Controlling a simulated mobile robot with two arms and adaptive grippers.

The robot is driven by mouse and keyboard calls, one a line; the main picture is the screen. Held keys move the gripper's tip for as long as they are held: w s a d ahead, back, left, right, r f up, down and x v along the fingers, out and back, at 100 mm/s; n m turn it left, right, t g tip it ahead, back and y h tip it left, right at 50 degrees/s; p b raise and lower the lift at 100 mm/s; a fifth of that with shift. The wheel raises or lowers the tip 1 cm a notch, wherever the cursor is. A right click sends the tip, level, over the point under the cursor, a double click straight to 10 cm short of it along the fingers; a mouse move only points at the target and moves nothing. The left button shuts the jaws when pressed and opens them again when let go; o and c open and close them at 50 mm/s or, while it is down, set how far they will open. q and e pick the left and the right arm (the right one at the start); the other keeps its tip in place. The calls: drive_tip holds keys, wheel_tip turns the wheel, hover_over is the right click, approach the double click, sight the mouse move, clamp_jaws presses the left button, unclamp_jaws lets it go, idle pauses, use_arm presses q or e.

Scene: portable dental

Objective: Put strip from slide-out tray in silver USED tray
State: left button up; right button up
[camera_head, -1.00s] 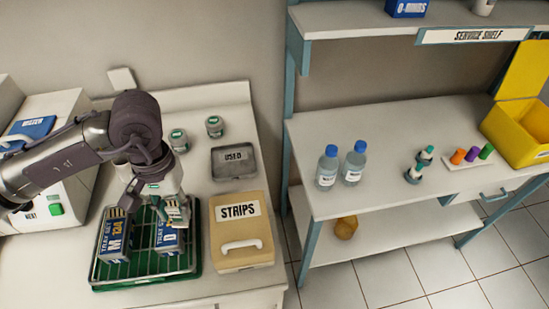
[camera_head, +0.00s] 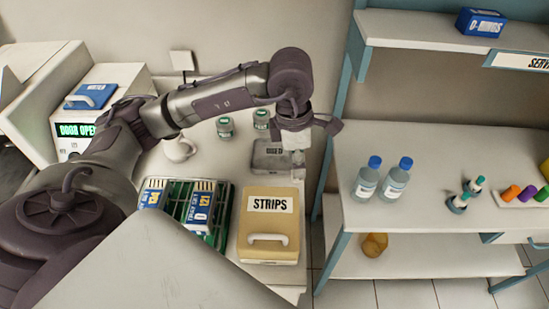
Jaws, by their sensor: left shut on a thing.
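The silver USED tray (camera_head: 262,160) sits on the white counter behind the tan STRIPS box (camera_head: 268,228). The box is closed on top and has a pale handle on its front part; no slid-out tray shows. My left gripper (camera_head: 298,172) points down at the right edge of the USED tray and partly covers the tray and its label. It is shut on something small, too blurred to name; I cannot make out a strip. Whether it touches the tray is unclear. My right gripper is out of view.
Two small jars (camera_head: 225,127) stand behind. A machine at left reads DOOR OPEN (camera_head: 78,131). The shelf unit at right holds two bottles (camera_head: 397,178).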

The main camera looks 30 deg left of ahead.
use_arm(q)
drive_tip(key=n, duration=0.2)
drive_tip(key=w+n, duration=0.1)
drive_tip(key=n, duration=0.2)
drive_tip(key=shift+w+a+n+y, duration=0.1)
drive_tip(key=shift+a+n+y, duration=0.05)
drive_tip(key=shift+n+y, duration=0.15)
drive_tip(key=n, duration=0.3)
drive_tip(key=n+y+p, duration=0.1)
drive_tip(key=n, duration=0.8)
approach(274, 158)
drive_tip(key=shift+f, duration=0.1)
wheel_tip(274, 158, down, 3)
drive_tip(key=shift+f+p, duration=0.15)
drive_tip(key=shift+p, duration=0.65)
drive_tip(key=shift+f, duration=0.25)
drive_tip(key=shift+m, duration=0.3)
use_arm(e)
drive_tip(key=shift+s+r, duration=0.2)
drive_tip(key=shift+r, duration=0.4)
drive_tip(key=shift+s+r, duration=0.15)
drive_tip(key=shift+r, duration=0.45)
